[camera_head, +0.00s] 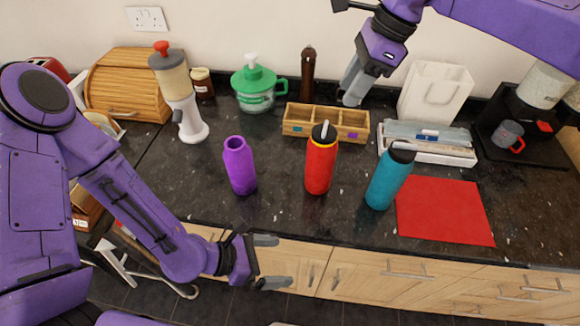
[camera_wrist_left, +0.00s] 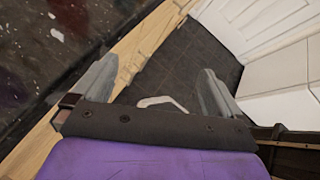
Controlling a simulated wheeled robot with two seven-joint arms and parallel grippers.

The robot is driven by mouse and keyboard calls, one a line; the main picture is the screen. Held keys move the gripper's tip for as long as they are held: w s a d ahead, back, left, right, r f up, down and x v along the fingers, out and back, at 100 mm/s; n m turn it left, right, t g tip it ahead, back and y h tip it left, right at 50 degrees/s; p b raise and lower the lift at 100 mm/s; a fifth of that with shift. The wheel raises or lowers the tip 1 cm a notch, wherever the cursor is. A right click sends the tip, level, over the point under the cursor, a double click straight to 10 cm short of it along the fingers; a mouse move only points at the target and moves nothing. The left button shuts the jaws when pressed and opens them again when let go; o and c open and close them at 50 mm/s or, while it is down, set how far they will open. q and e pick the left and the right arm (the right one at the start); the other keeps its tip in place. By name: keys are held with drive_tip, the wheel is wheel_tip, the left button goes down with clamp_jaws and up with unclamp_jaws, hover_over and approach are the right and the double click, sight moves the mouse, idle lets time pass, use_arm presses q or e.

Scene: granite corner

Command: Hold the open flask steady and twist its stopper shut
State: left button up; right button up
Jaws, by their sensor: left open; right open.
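A purple flask (camera_head: 240,168) stands upright on the dark granite counter, its mouth open with no stopper in it. A red flask (camera_head: 321,163) with a black and yellow top stands to its right. A teal flask (camera_head: 388,180) with a black top stands further right. I cannot make out a loose stopper for the purple flask. My left gripper (camera_head: 272,262) is open and empty in front of the counter's front edge, below the flasks; its spread fingers also show in the left wrist view (camera_wrist_left: 158,84). My right gripper (camera_head: 352,90) is open and empty above the back of the counter, behind the red flask.
A wooden divided box (camera_head: 326,113) stands behind the flasks. A red mat (camera_head: 444,211) lies at the right. The counter left of the purple flask is clear.

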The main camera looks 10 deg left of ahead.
sight(309, 159)
use_arm(q)
drive_tip(key=w+r+t+h, duration=0.1)
drive_tip(key=w+r, duration=0.1)
drive_tip(key=w, duration=0.1)
drive_tip(key=w+d+r+t+h, duration=0.1)
drive_tip(key=w+r+t, duration=0.1)
drive_tip(key=w+r, duration=0.1)
drive_tip(key=w+d+r+n+t+h, duration=0.1)
drive_tip(key=w+r, duration=0.1)
drive_tip(key=w, duration=0.3)
drive_tip(key=shift+r, duration=0.2)
drive_tip(key=w+r+t, duration=0.1)
drive_tip(key=w, duration=0.1)
drive_tip(key=w+r+t, duration=0.1)
drive_tip(key=w, duration=0.1)
drive_tip(key=w+a+r+t, duration=0.1)
drive_tip(key=w+r, duration=0.1)
drive_tip(key=w, duration=0.1)
drive_tip(key=shift+w+t, duration=0.1)
drive_tip(key=shift+t, duration=0.2)
drive_tip(key=x, duration=0.9)
drive_tip(key=shift+d, duration=0.2)
drive_tip(key=shift+w+d, duration=0.3)
drive_tip(key=shift+d, duration=0.05)
